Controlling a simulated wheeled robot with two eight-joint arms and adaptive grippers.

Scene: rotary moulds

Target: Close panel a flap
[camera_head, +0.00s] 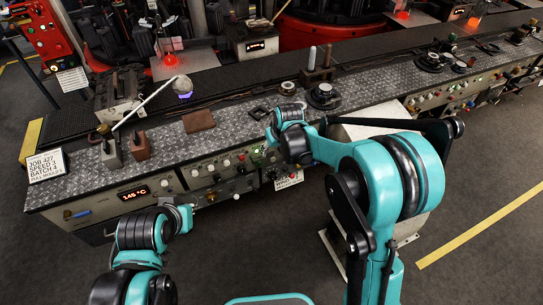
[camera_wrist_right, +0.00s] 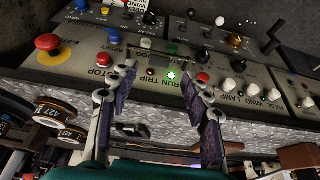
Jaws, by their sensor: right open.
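The grey control panel (camera_head: 230,165) runs along the bench front; its buttons also show in the right wrist view (camera_wrist_right: 130,62). My right gripper (camera_wrist_right: 160,78) is open and empty, its two fingers pointing at the row marked RUN and TRIP. A lit green button (camera_wrist_right: 171,75) lies between the fingertips, and a red button (camera_wrist_right: 202,78) is by the right fingertip. A thin dark-edged outline (camera_wrist_right: 158,52) spans above them; I cannot tell whether it is the flap or how far it stands open. My left gripper (camera_head: 184,214) is low before the panel's left part, its jaws unclear.
A red mushroom stop button (camera_wrist_right: 48,44) stands out at the left. Several white knobs (camera_wrist_right: 250,90) are at the right. A white tag (camera_head: 288,180) hangs at the panel front. The patterned bench top (camera_head: 170,150) carries a brown block (camera_head: 198,121) and other tools. Open floor lies in front.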

